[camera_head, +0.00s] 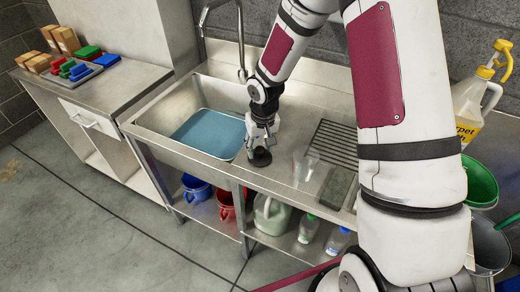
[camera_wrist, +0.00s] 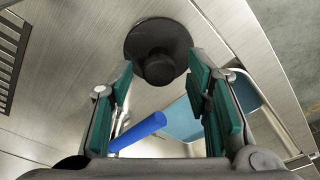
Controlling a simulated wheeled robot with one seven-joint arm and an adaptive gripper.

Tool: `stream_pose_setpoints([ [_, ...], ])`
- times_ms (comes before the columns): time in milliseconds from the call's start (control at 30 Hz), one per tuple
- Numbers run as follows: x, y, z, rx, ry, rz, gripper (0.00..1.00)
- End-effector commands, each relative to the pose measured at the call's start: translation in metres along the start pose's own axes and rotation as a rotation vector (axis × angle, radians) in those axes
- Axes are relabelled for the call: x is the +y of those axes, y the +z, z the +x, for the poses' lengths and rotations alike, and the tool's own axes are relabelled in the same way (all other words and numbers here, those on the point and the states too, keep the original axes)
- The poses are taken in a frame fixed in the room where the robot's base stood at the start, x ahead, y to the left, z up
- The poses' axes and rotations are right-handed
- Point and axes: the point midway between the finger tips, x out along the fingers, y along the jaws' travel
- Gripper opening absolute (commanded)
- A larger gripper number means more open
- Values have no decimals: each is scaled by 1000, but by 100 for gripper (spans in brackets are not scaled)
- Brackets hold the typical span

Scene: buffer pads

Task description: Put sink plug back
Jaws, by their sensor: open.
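The sink plug is a round black disc with a knob on top. It lies on the steel worktop just right of the basin, directly below my gripper (camera_head: 259,144), in the head view (camera_head: 260,158). In the wrist view the plug (camera_wrist: 158,50) is ahead of the fingertips, with its knob towards the gap between them. My gripper (camera_wrist: 163,85) is open, with green pads on both sides and nothing between them. The sink basin (camera_head: 172,108) is to the left, with a flat blue area (camera_head: 210,132) at its bottom. I cannot see the drain hole.
A drain grate (camera_head: 332,142), a clear glass (camera_head: 305,165) and a dark grey block (camera_head: 337,186) are right of the plug. The faucet (camera_head: 241,45) rises behind the basin. A blue rod (camera_wrist: 138,132) shows near my left finger in the wrist view.

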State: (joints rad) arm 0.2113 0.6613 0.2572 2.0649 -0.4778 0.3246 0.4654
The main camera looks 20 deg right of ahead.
Motion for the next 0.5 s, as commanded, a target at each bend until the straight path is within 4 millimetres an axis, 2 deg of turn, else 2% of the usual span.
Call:
stream_pose_setpoints([
  [300, 1, -1, -67, 5, 2, 1, 44],
  [500, 1, -1, -94, 3, 2, 0, 44],
])
